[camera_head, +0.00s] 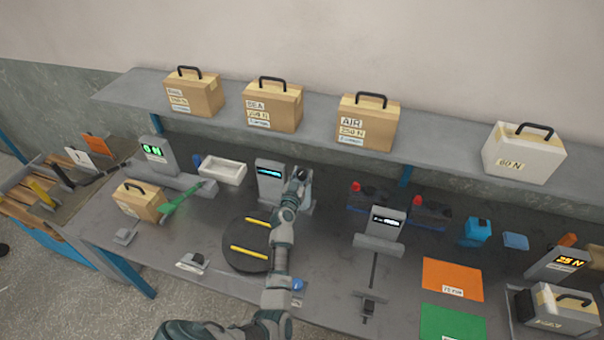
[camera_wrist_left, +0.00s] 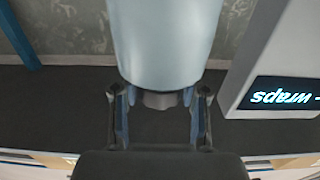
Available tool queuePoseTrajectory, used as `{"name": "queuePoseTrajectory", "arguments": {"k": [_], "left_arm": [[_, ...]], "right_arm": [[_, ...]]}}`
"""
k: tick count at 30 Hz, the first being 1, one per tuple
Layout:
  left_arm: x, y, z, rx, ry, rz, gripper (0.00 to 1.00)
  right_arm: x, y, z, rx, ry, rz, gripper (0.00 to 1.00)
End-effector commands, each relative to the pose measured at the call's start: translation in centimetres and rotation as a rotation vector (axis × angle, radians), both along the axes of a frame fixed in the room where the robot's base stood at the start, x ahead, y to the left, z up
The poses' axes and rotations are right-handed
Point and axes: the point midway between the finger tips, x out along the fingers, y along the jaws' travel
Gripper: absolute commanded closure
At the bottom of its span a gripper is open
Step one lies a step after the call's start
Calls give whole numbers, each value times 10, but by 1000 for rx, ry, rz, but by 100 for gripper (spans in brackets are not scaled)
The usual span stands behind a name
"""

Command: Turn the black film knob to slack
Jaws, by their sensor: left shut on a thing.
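The wrapping station's grey post (camera_head: 270,182) with a lit display stands near the middle of the bench. In the left wrist view, its display (camera_wrist_left: 285,92) reads "wraps" upside down. My left gripper (camera_head: 300,175) is just right of the post. In the left wrist view, its fingers (camera_wrist_left: 158,105) are closed on the sides of a dark grey stub, which I take to be the film knob (camera_wrist_left: 160,99). A pale blue-grey cylinder (camera_wrist_left: 165,40) adjoins the stub. The knob's setting does not show; in the head view my gripper hides it. My right gripper is not in view.
A black turntable (camera_head: 236,229) with yellow strips lies in front of the post, partly behind my left arm. A white tray (camera_head: 222,171) is to its left, a second display post (camera_head: 385,225) to the right. Handled boxes (camera_head: 272,106) stand on the shelf above.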

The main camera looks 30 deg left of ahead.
Motion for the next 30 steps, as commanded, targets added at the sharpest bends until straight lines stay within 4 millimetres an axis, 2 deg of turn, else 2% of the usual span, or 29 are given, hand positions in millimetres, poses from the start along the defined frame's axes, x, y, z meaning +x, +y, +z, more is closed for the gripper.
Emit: {"name": "queuePoseTrajectory", "arguments": {"k": [1, 3, 6, 19, 20, 22, 30], "left_arm": [[0, -1, 4, -2, 6, 37, 91], [0, -2, 5, -5, 4, 96, 91], [0, -1, 5, -5, 2, 163, 91], [0, -1, 0, 1, -1, 209, 91], [0, -1, 0, 0, -1, 209, 49], [0, 0, 0, 0, -1, 209, 31], [-1, 0, 1, 1, -2, 210, 30]], "right_arm": [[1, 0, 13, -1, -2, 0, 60], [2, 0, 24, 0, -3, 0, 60], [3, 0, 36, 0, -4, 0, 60], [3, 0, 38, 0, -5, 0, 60], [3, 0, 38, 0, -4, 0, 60], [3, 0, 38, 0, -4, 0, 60], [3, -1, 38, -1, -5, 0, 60]]}}
